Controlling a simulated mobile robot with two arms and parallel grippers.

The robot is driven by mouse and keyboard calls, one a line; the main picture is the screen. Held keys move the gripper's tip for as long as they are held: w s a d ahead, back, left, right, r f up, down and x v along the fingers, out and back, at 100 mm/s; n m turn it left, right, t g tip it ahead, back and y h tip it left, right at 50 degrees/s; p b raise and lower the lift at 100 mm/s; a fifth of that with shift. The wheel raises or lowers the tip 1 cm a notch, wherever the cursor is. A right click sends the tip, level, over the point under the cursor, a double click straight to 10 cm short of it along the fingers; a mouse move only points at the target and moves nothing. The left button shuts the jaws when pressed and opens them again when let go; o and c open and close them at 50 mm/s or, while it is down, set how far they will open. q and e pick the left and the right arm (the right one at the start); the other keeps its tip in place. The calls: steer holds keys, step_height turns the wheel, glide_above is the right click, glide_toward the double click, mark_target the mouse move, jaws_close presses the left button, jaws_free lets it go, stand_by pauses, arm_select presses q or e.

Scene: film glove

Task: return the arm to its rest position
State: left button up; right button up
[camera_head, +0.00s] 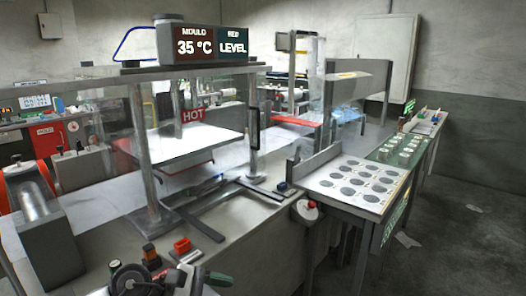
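Neither of my arms nor grippers can be made out in the head view. The place in front of me is a workbench (255,225) with a clear-walled machine on it. The machine has a sign (205,45) reading "MOULD 35 °C" and "LEVEL". Inside it is a flat white plate (185,140) with a red "HOT" label (193,115).
The floor (465,225) at right is mostly clear.

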arm_select(q)
step_height(320, 180, up, 6)
steer(key=s+d+n+t+h, duration=0.15)
steer(key=n+t+h, duration=0.5)
steer(key=n, duration=0.65)
steer(key=s+a+f+n+t+y, duration=0.25)
steer(key=a+f+n+y, duration=0.6)
steer(key=n, duration=0.85)
steer(key=s+a+f+n+t+y, duration=0.1)
steer(key=a+f+n+t+y, duration=0.35)
steer(key=n+y, duration=0.95)
steer(key=s+f+n+g+h, duration=0.1)
steer(key=s+f+n+g, duration=0.5)
steer(key=s, duration=0.4)
steer(key=s+f+n+g+h, duration=0.1)
steer(key=s+f+n+g, duration=0.45)
steer(key=s, duration=0.35)
step_height(320, 180, down, 25)
steer(key=g, duration=0.2)
steer(key=s+a+f, duration=0.2)
steer(key=s+f, duration=0.6)
steer(key=s+a+f+g, duration=0.1)
steer(key=s+f, duration=0.7)
steer(key=s, duration=0.1)
steer(key=shift+a+f+m, duration=0.3)
steer(key=shift+a+m, duration=0.05)
steer(key=shift+m, duration=0.1)
steer(key=shift+w, duration=0.1)
